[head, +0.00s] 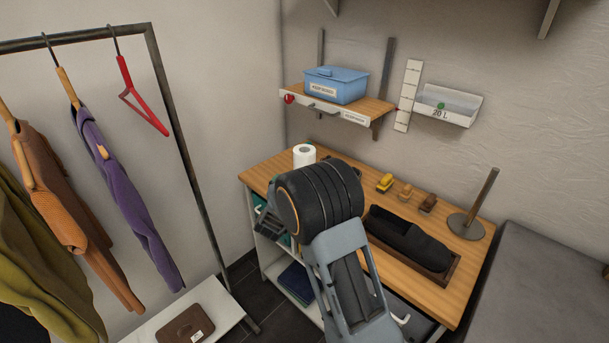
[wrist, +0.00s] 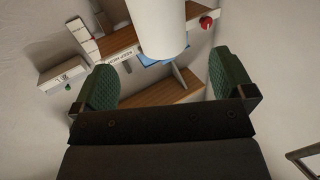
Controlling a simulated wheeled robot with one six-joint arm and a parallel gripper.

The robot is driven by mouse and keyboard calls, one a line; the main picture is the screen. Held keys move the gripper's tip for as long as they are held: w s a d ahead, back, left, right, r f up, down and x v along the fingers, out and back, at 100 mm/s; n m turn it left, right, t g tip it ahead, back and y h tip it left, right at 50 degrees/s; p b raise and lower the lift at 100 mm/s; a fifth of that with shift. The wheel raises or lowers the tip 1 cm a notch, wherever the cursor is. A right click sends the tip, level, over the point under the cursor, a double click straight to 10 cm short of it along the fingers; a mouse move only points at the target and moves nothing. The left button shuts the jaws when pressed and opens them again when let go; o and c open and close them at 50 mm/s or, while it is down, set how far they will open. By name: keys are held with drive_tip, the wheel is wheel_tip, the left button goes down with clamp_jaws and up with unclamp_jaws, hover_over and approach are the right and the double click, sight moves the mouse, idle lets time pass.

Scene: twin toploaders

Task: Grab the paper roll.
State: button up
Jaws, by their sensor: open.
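The white paper roll (head: 304,155) stands upright on the wooden counter (head: 262,178) at its back left corner, with its dark core hole on top. In the wrist view the roll (wrist: 158,28) is a large pale cylinder at the top, cut off by the frame edge. My gripper (wrist: 162,82) is open, its two green pads apart and nothing between them. The roll lies ahead of the pads, roughly in line with the gap. In the head view my arm hides most of the gripper, and the roll's base is partly hidden.
A wall shelf (head: 350,106) with a blue lidded box (head: 336,84) hangs above the counter. A dark tray (head: 410,245), several small brushes and an upright rod stand (head: 474,212) occupy the counter's right part. A clothes rack (head: 185,165) stands at left.

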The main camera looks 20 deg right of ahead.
sight(304, 154)
drive_tip(key=shift+p+x, duration=1.7)
drive_tip(key=shift+x, duration=4.65)
drive_tip(key=shift+s+d+f, duration=0.1)
drive_tip(key=shift+d+f, duration=0.05)
drive_tip(key=c, duration=1.1)
drive_tip(key=shift+c, duration=0.2)
